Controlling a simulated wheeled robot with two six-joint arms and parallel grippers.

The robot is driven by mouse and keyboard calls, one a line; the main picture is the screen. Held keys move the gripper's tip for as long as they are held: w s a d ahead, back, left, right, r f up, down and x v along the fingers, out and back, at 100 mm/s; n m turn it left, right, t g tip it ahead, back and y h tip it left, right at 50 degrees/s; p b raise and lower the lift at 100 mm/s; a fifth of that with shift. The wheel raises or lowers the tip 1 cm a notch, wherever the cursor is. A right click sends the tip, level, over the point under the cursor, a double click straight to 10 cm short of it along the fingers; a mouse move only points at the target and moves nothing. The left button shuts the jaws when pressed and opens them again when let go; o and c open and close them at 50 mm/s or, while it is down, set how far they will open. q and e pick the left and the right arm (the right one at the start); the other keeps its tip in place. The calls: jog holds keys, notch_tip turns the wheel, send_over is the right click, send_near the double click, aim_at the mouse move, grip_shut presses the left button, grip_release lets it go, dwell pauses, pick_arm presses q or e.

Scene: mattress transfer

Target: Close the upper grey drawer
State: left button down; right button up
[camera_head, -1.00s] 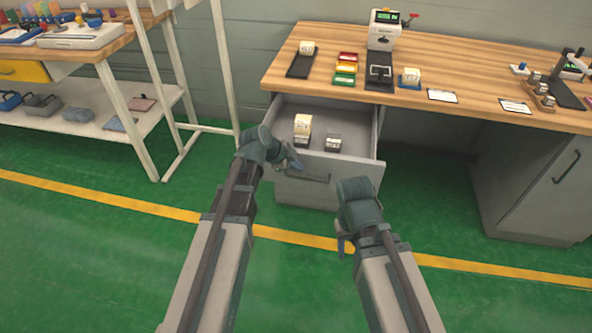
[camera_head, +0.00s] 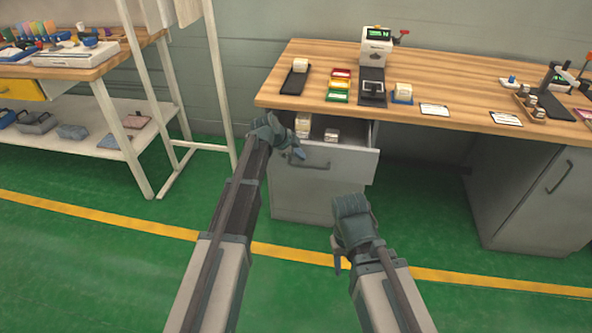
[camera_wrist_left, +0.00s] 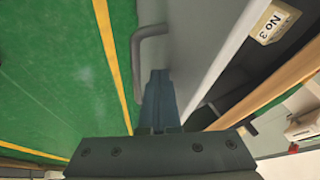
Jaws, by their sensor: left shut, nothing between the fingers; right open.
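The upper grey drawer (camera_head: 340,162) under the wooden bench is partly open, with its front standing out from the cabinet. Its handle (camera_head: 311,164) is on the front and also shows in the left wrist view (camera_wrist_left: 148,45). Boxes sit inside the drawer: a cream one (camera_head: 302,126) and a small grey one (camera_head: 331,135). My left gripper (camera_head: 297,154) is shut and empty, at the drawer front beside the handle; in the left wrist view its fingers (camera_wrist_left: 158,84) reach the front panel. I cannot tell whether they touch it. My right gripper (camera_head: 338,264) is open and empty, lower and in front of the cabinet.
The wooden benchtop (camera_head: 450,90) above holds trays, cards and a device (camera_head: 376,47). A second grey cabinet (camera_head: 530,195) stands at the right. A white-legged shelf unit (camera_head: 125,150) is at the left. The green floor in front is clear.

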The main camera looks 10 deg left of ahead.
pick_arm(q)
jog(key=w, duration=1.5)
jog(key=shift+w+d, duration=0.25)
jog(key=shift+w, duration=0.1)
